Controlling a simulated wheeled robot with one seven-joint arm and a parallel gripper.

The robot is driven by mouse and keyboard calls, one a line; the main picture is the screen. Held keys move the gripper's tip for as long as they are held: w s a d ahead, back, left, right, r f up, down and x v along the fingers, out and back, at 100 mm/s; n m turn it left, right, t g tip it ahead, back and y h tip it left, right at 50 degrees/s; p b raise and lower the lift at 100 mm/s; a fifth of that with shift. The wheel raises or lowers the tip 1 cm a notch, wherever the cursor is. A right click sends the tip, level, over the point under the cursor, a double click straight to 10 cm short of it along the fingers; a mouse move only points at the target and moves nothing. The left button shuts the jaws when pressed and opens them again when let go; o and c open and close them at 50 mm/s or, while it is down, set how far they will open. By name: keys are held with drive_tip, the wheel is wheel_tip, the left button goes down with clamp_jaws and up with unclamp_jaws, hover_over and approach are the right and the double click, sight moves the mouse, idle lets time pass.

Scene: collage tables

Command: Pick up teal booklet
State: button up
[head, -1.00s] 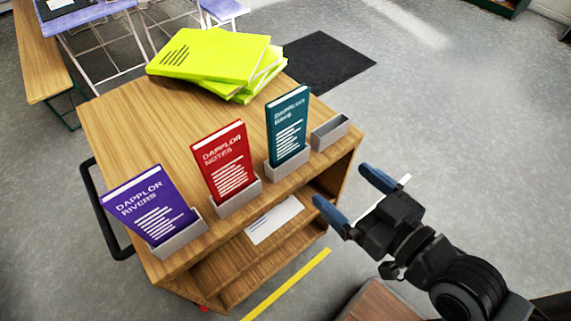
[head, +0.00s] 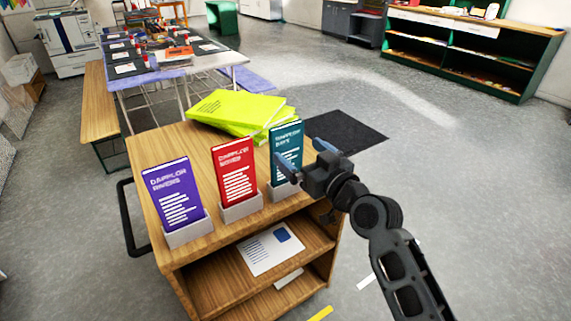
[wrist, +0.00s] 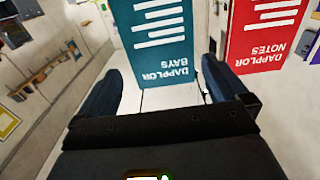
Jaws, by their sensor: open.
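The teal booklet (head: 287,152) stands upright in a small grey holder on the wooden cart, the rightmost of three booklets. In the wrist view the teal booklet (wrist: 157,45) shows upside down, with "DAPPLOR BAYS" on its cover. My gripper (head: 291,161) is open, its fingers pointing at the booklet from the right. In the wrist view my gripper (wrist: 160,95) has its two fingers spread wide, with the booklet's top end ahead and between them. I cannot tell whether a finger touches it. The booklet's right lower part and its holder are partly hidden by my gripper in the head view.
The red booklet (head: 235,172) stands close to the left of the teal one, and the purple booklet (head: 173,196) farther left, each in a grey holder. Lime books (head: 238,110) lie stacked behind. The cart's lower shelf (head: 225,268) holds papers. Open floor lies right of the cart.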

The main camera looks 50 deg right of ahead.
sight(289, 145)
drive_tip(key=p+x, duration=0.1)
drive_tip(key=x, duration=0.2)
drive_tip(key=p+x, duration=0.1)
drive_tip(key=x, duration=0.2)
drive_tip(key=shift+a+f, duration=0.1)
drive_tip(key=shift+f, duration=0.15)
drive_tip(key=c, duration=1.1)
